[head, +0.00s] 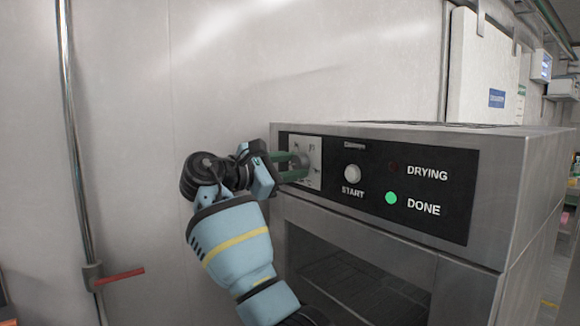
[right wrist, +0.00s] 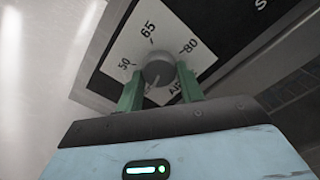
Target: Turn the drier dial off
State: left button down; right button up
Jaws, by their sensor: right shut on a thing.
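The drier (head: 480,255) is a metal box with a black control panel (head: 430,200) at the top of its front. Its dial (right wrist: 158,70) is a small grey knob on a white plate marked 50, 65 and 80. In the head view the dial plate (head: 315,153) is at the panel's left end, partly behind my right gripper (head: 295,166). In the right wrist view the green fingers of my right gripper (right wrist: 160,88) are on either side of the knob, shut on it. A light line on the knob points down towards the gripper. My left gripper is not in view.
A round START button (head: 352,173) sits right of the dial. The DONE lamp (head: 391,198) glows green and the DRYING lamp (head: 393,167) is dark. A vertical pipe with a red lever (head: 120,276) is on the left wall.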

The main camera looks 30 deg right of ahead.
jog(key=o, duration=1)
jog(key=a, duration=0.7)
jog(key=shift+s+a+b, duration=0.3)
jog(key=shift+a+b, duration=0.1)
